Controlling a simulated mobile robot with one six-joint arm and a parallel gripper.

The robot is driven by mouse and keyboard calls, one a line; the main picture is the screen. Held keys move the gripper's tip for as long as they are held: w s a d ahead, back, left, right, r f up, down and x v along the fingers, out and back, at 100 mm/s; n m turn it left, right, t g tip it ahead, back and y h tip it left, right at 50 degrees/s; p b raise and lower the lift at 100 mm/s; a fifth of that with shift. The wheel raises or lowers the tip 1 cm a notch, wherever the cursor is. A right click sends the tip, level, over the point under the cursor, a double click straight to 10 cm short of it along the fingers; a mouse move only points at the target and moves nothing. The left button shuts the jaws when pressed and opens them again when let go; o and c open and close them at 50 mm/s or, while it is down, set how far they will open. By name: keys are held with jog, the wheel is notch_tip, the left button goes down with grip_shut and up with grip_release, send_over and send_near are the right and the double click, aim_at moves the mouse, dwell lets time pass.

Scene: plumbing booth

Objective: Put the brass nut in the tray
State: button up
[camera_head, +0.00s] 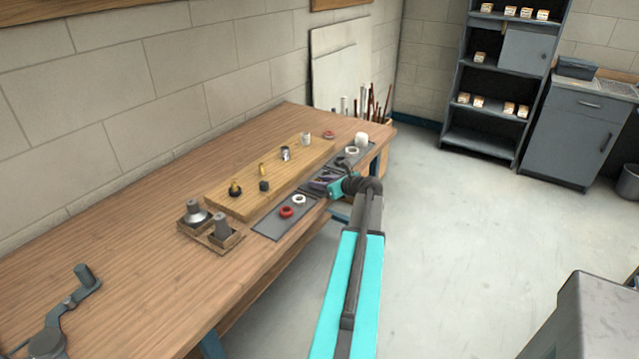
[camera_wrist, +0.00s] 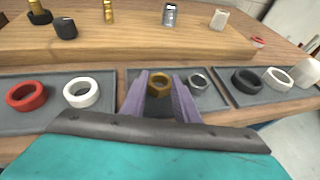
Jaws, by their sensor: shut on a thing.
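The brass nut (camera_wrist: 158,78) shows in the wrist view between the two purple fingers of my gripper (camera_wrist: 160,88), which is shut on it. It is over the middle grey tray section (camera_wrist: 208,101); I cannot tell whether it still touches the surface. A steel-grey nut (camera_wrist: 198,81) lies just right of the fingers. In the head view my gripper (camera_head: 325,183) is at the front edge of the bench, low over the middle section, and the brass nut is too small to make out there.
The left grey section (camera_head: 270,227) holds a red nut (camera_head: 286,212) and a white nut (camera_head: 299,199). The right one holds a black nut (camera_wrist: 247,80) and a white nut (camera_wrist: 279,78). Behind is a wooden board (camera_head: 235,205) with upright fittings. A wooden holder (camera_head: 232,243) carries two grey pieces.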

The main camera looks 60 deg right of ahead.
jog(key=shift+f, duration=0.1)
jog(key=o, duration=1.1)
jog(key=shift+c, duration=0.2)
jog(key=shift+r, duration=0.2)
jog(key=b+v, duration=0.2)
jog(key=v, duration=1)
